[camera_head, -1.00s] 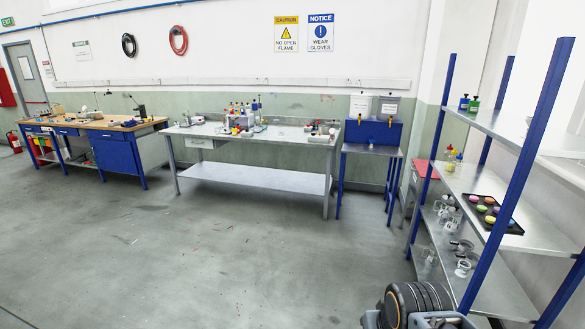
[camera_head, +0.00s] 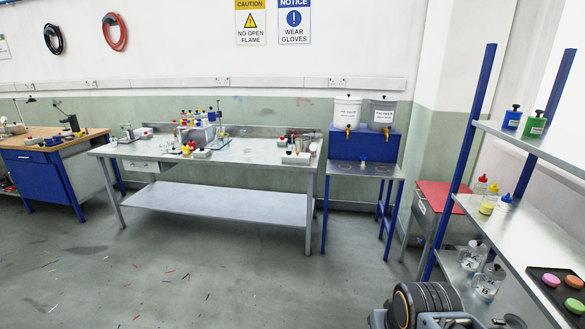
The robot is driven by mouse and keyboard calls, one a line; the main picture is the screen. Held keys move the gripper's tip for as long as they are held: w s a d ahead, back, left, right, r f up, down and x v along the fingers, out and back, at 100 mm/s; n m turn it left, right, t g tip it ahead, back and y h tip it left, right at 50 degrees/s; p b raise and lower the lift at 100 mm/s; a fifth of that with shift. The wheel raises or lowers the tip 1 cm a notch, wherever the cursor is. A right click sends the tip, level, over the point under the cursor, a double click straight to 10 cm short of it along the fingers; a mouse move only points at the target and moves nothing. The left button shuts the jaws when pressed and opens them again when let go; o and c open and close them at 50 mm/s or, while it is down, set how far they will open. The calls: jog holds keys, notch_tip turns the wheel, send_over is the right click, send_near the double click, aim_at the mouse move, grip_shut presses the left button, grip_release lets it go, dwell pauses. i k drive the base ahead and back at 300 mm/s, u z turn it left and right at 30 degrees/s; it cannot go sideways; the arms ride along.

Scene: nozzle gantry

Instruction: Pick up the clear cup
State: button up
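I cannot pick out the clear cup with certainty. Two clear labelled containers, a rear one (camera_head: 472,256) and a front one (camera_head: 489,281), stand on the lower level of the shelf rack at the right. Small items on the metal workbench (camera_head: 225,158) are too small to tell apart. Part of my own folded arm shows at the bottom right. My gripper's fingers are not in view.
A blue stand (camera_head: 362,142) with two tapped white and grey tanks sits on a metal table right of the workbench. A red-topped cabinet (camera_head: 440,196) is beside the shelf rack (camera_head: 535,225). A wooden bench (camera_head: 50,150) is at left. The floor ahead is open.

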aim_at(246, 151)
jog(key=u, duration=0.1)
jog(key=i, duration=2.35)
jog(key=u, duration=0.9)
jog(key=i, duration=2.05)
jog(key=u, duration=1.05)
jog(key=i, duration=0.65)
jog(key=u, duration=0.1)
